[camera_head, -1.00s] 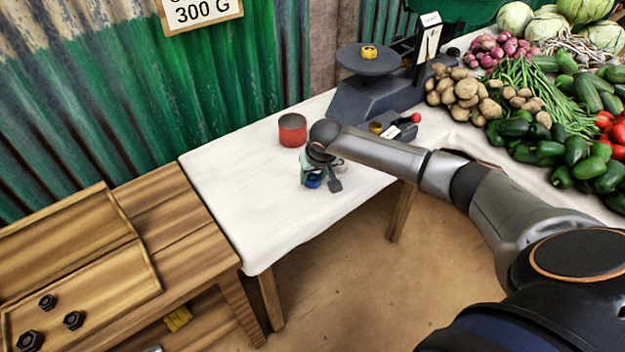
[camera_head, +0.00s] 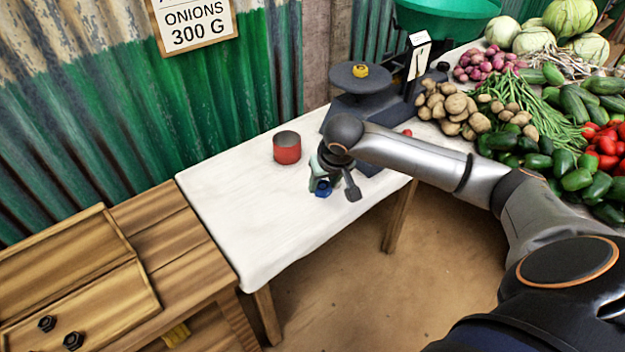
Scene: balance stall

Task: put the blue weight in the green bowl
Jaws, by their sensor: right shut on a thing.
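My right gripper (camera_head: 323,181) is shut on the blue weight (camera_head: 322,188), in front of and a little right of the red tin; the fingers and wrist partly cover the weight. Whether the weight hangs just above the white cloth or touches it is hard to tell. The green bowl (camera_head: 445,14) is at the top edge, at the back on the scale, partly cut off by the frame. My left gripper is not in view.
A red tin (camera_head: 287,150) stands on the white-covered table (camera_head: 235,195). The dark scale (camera_head: 365,112) has a plate with a yellow weight (camera_head: 360,71). Potatoes (camera_head: 452,108) and other vegetables fill the right side. A wooden tray (camera_head: 75,270) holds black nuts. The cloth's left part is clear.

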